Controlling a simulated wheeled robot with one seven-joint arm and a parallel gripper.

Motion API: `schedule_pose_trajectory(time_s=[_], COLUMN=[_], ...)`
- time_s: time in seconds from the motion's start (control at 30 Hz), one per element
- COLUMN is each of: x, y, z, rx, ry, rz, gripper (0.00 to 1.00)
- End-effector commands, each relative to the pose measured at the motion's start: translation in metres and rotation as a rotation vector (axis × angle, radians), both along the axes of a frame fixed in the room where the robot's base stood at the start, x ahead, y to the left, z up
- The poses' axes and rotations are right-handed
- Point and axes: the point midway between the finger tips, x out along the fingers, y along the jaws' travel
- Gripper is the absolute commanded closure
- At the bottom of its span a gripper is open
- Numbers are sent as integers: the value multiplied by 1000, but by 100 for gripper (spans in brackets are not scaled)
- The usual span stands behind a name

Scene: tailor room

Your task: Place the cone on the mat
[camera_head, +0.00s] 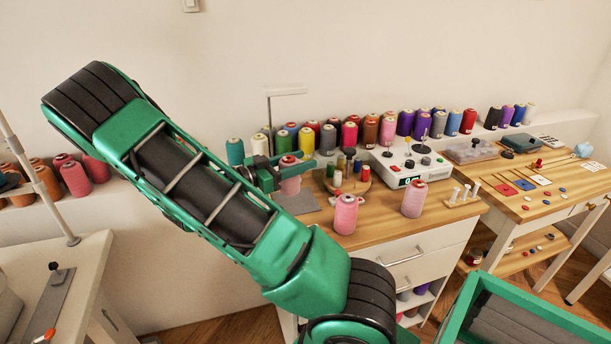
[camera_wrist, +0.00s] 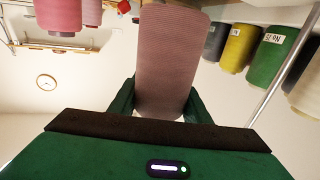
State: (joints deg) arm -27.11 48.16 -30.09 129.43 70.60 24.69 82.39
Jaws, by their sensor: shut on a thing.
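My gripper (camera_head: 284,172) is shut on a pink cone of thread (camera_head: 290,186) at the left end of the wooden worktop. The held cone is upright in the head view, with its top showing above the green fingers. In the wrist view the cone (camera_wrist: 166,62) stands between the two fingers of my gripper (camera_wrist: 158,102). The grey mat (camera_head: 299,204) lies on the worktop under and in front of the held cone. The cone's base overlaps the mat's back part in the picture; I cannot tell whether it touches.
Two more pink cones, one nearer (camera_head: 345,214) and one further right (camera_head: 413,199), stand on the worktop (camera_head: 385,228). A round wooden spool stand (camera_head: 349,184) is right of the mat. A white control box (camera_head: 408,167) and a shelf row of coloured cones (camera_head: 370,131) are behind.

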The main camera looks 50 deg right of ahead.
Motion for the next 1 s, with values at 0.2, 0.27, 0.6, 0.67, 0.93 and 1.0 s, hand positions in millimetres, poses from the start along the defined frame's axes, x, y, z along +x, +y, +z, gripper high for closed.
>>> schedule_pose_trajectory(time_s=[0.2,0.27,0.6,0.67,0.93,1.0], x=[0,0,0,0,0,0], y=[-28,-31,-32,-32,-32,-32], z=[-17,-19,-52,-58,-60,-60], rx=[0,0,0,-1,2,1], ry=[1,0,2,1,-1,0], rz=[-1,0,1,0,1,1], gripper=[83,83,83,83,42,38])
